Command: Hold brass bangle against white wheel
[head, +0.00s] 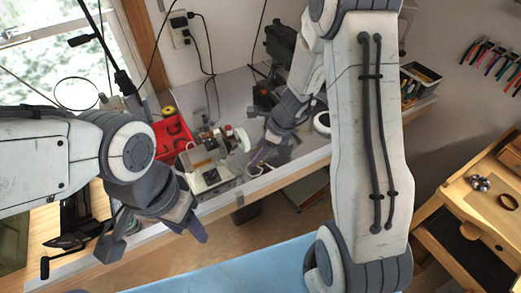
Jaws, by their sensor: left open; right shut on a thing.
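A white wheel (242,138) stands on the polishing machine (208,172) on the grey bench. My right gripper (268,156) reaches down just right of the wheel, over the bench top. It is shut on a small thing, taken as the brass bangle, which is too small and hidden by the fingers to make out. I cannot tell whether it touches the wheel. My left gripper (157,240) is open and empty, in front of the bench's front edge at lower left.
A red tray (172,137) lies on the bench left of the machine. A wooden workbench (470,205) at right carries shiny metal balls (480,183) and a dark red ring (508,201). Pliers (490,60) hang on the right wall. My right arm hides part of the bench.

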